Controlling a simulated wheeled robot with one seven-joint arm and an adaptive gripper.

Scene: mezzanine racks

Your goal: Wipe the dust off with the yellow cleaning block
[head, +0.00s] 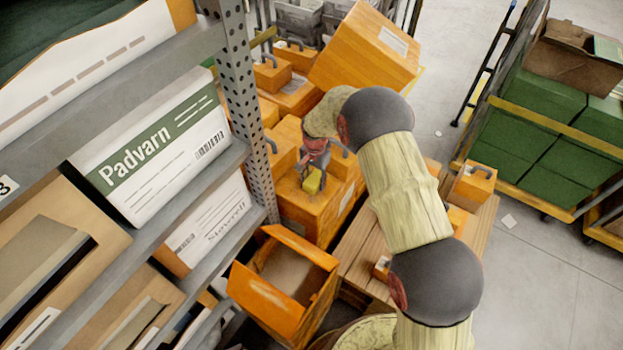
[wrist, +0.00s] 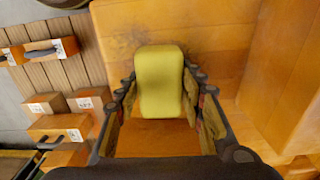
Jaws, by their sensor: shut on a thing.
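The yellow cleaning block (wrist: 160,85) is held between the fingers of my gripper (wrist: 162,100), which is shut on it. A dark, smudgy patch of dust (wrist: 125,42) shows on the orange surface beyond the block in the wrist view. The block is close to this surface; I cannot tell whether it touches. Part of the surface is hidden behind the block and fingers.
A taller orange box wall (wrist: 280,75) stands close on the right in the wrist view. A grey rack (head: 240,90) stands left of the arm. An open orange box (head: 285,285) sits in front.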

